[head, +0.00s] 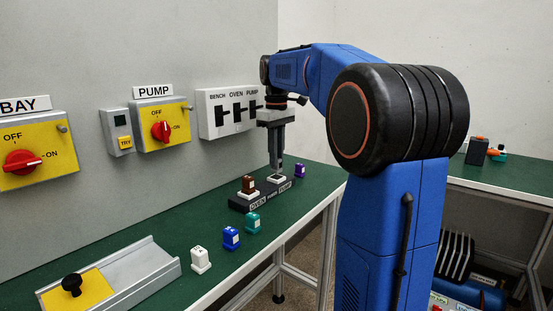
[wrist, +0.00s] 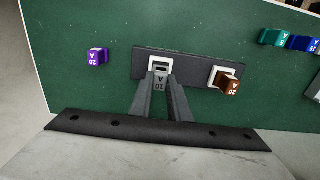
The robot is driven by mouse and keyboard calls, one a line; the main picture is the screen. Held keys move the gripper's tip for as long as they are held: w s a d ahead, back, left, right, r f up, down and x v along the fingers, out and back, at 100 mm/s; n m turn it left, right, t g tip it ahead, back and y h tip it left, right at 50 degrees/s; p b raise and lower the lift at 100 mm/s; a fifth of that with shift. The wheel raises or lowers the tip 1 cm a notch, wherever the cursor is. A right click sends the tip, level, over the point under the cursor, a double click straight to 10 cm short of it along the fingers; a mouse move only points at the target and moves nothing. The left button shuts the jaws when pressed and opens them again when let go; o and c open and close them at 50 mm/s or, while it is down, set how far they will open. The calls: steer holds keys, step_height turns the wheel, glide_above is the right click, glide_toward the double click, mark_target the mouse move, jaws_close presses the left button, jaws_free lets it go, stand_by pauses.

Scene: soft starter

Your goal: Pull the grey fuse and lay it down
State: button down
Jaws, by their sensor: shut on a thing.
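My gripper (head: 276,172) points straight down over the right end of the dark fuse block (head: 237,203), by the PUMP label. In the wrist view my gripper (wrist: 161,80) is shut on the grey fuse (wrist: 160,83), marked 10 A. The fuse is at the white-rimmed socket (wrist: 161,61), whose dark opening partly shows. I cannot tell how far the fuse is seated or raised. In the head view the fingers hide most of it. A brown fuse (head: 248,185) stands in the OVEN socket and also shows in the wrist view (wrist: 230,85).
On the green bench (head: 180,220) stand loose purple (head: 299,170), teal (head: 253,222), blue (head: 231,238) and white (head: 201,259) fuses. A metal tray with a yellow plate (head: 85,290) is at front left. The wall box (head: 228,110) is close behind my gripper. Bare bench lies between the loose fuses.

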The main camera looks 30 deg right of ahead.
steer(key=shift+r, duration=2.15)
